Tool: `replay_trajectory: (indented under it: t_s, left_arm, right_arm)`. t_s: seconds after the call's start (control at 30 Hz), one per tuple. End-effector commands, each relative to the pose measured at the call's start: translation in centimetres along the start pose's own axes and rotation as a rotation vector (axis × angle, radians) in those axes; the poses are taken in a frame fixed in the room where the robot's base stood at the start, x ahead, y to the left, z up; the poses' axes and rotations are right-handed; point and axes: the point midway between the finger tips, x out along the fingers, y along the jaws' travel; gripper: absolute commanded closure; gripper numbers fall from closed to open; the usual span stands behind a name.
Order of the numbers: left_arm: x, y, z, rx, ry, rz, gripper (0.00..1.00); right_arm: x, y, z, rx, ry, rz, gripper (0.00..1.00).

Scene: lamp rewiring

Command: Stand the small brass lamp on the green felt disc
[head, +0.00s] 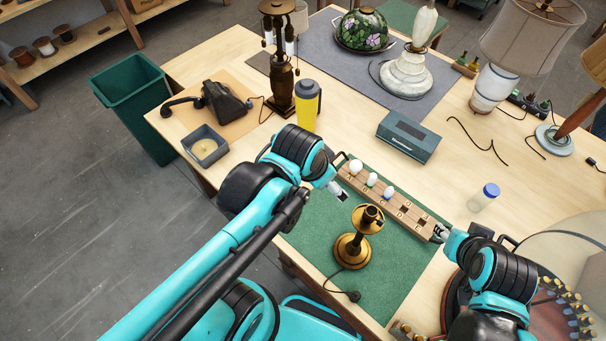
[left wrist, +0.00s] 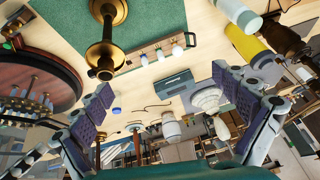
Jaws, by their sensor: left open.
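The small brass lamp (head: 362,235), with a bare socket and round base, stands upright on a green rectangular mat (head: 314,238). A dark cord with a plug trails from it toward the front edge. The lamp also shows at the top left of the left wrist view (left wrist: 106,45). I cannot make out a separate green felt disc. My left gripper (head: 341,194) is open and empty, above and behind the lamp to its left, apart from it. Its spread fingers show in the left wrist view (left wrist: 163,82). My right gripper (head: 439,233) is at the right end of the bulb rack; its fingers are too small to judge.
A wooden bulb rack (head: 405,215) holds several bulbs behind the lamp. A blue-grey box (head: 408,136), yellow flask (head: 307,106) and blue-capped jar (head: 484,197) stand beyond. A round turntable (head: 560,262) is at right. The mat's front part is clear except for the cord.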

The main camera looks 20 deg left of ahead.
Motion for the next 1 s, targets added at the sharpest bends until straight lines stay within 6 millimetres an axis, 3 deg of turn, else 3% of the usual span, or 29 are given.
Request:
replay_trajectory:
  t_s: [0.1,0.23,0.67,0.87,1.0]
  left_arm:
    - [-1.0,-1.9,2.1,-0.228,0.087,-0.056,0.02]
    - [-1.4,-3.0,3.2,-0.373,0.150,-0.085,0.02]
    - [-1.4,-3.2,3.5,-0.422,0.171,-0.093,0.02]
    - [1.4,-2.8,4.8,-0.421,0.171,-0.093,0.02]
    - [5.3,-2.2,6.5,-0.420,0.170,-0.093,0.02]
  right_arm:
    - [0.0,0.0,0.0,0.000,0.000,0.000,0.60]
    - [0.0,0.0,0.0,0.000,0.000,0.000,0.60]
    - [0.2,0.0,0.1,0.000,0.000,0.000,0.60]
    - [2.6,0.0,1.9,0.000,0.000,0.000,0.60]
    - [6.2,0.0,4.4,0.000,0.000,0.000,0.60]
